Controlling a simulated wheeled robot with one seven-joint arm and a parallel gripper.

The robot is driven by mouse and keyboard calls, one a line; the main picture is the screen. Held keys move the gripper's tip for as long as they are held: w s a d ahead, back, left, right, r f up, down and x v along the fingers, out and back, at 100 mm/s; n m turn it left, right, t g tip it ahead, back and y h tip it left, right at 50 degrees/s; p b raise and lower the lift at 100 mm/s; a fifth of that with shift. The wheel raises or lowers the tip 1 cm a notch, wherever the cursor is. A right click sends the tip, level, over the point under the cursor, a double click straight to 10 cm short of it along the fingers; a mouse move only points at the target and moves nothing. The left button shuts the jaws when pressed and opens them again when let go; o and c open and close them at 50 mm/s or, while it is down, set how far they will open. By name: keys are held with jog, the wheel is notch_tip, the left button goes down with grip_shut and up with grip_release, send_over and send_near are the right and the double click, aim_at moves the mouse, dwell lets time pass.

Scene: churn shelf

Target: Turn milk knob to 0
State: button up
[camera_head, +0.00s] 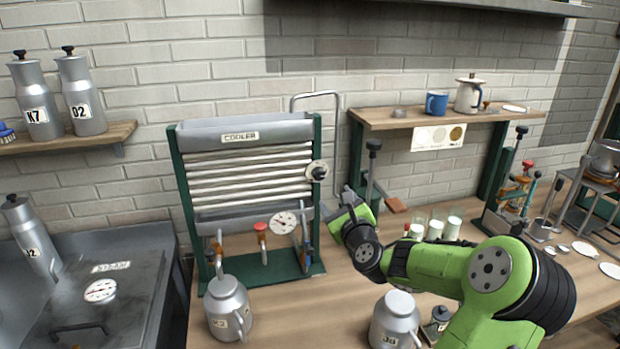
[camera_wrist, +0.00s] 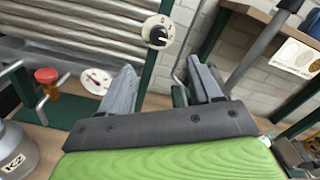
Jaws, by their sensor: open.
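A round white dial with a black knob (camera_head: 318,172) sits on the right post of the cooler (camera_head: 240,136). It also shows in the wrist view (camera_wrist: 157,33), with a "0" mark near its top. I see no milk label on it. My gripper (camera_head: 343,205) is to the right of the cooler, below and right of the knob. In the wrist view its two grey fingers (camera_wrist: 165,84) are spread apart with nothing between them, and the knob is beyond them, apart from them.
A round gauge (camera_head: 284,223) and a red-handled valve (camera_head: 261,232) are low on the cooler. Metal cans (camera_head: 229,308) stand on the wooden counter. Glasses of milk (camera_head: 435,228) stand behind my arm. A shelf (camera_head: 390,117) and a lever stand (camera_head: 371,170) are right of the knob.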

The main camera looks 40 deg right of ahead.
aim_at(320, 176)
jog(key=x, duration=1.3)
jog(key=shift+w+d+f, duration=0.1)
jog(key=shift+w+f, duration=0.05)
jog(key=shift+w, duration=0.2)
jog(key=c, duration=1)
jog(key=shift+c, duration=0.2)
